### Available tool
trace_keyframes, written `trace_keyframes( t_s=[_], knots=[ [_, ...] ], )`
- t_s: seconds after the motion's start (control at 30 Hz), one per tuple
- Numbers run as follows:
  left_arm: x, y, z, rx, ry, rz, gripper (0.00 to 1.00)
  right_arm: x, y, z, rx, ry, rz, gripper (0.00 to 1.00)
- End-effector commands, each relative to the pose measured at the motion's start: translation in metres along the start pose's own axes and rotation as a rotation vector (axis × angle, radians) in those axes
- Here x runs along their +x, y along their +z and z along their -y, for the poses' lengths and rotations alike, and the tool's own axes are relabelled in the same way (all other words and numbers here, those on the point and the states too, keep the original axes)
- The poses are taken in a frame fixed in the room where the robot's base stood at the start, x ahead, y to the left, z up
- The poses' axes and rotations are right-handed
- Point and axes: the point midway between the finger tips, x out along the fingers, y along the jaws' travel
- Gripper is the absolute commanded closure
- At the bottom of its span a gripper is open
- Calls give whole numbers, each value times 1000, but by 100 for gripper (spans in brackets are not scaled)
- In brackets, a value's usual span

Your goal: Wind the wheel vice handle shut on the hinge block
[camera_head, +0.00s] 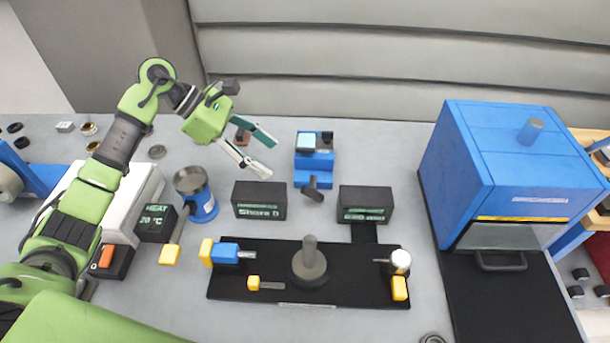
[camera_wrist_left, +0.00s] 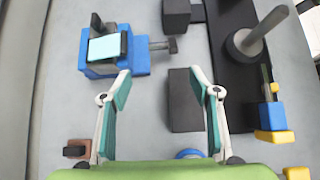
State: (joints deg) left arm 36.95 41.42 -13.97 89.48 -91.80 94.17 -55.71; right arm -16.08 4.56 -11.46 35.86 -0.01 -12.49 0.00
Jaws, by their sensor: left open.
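The blue vice (camera_head: 314,172) stands at the back middle of the bench, and it also shows at upper left in the left wrist view (camera_wrist_left: 128,68). A pale cyan block (camera_wrist_left: 108,47), probably the hinge block, sits at its top beside a dark jaw; I cannot tell whether the jaws touch it. The dark vice handle (camera_wrist_left: 172,45) sticks out from the vice on a short grey shaft, and it points toward the front in the head view (camera_head: 312,189). My left gripper (camera_head: 271,157) is open and empty, left of the vice and apart from it. My right gripper is not in view.
Two dark display boxes (camera_head: 259,201) (camera_head: 365,204) stand in front of the vice on either side. A black base plate (camera_head: 350,284) with a grey post (camera_head: 309,260) lies nearer. A blue oven-like box (camera_head: 510,165) stands right.

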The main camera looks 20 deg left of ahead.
Motion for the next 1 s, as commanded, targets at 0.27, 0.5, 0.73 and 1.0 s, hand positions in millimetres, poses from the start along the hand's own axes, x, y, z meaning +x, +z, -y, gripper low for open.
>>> trace_keyframes(
  t_s=[0.27, 0.5, 0.73, 1.0],
  knots=[
    [56, 4, 2, -3, -7, 5, 43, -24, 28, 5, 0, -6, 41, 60],
    [102, 3, 2, -4, -6, 3, 43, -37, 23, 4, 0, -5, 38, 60],
    [122, 2, 1, -1, -3, 1, 43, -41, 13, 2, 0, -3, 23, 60],
    [125, 1, 1, -1, -2, 1, 43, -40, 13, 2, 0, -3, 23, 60]
  ],
)
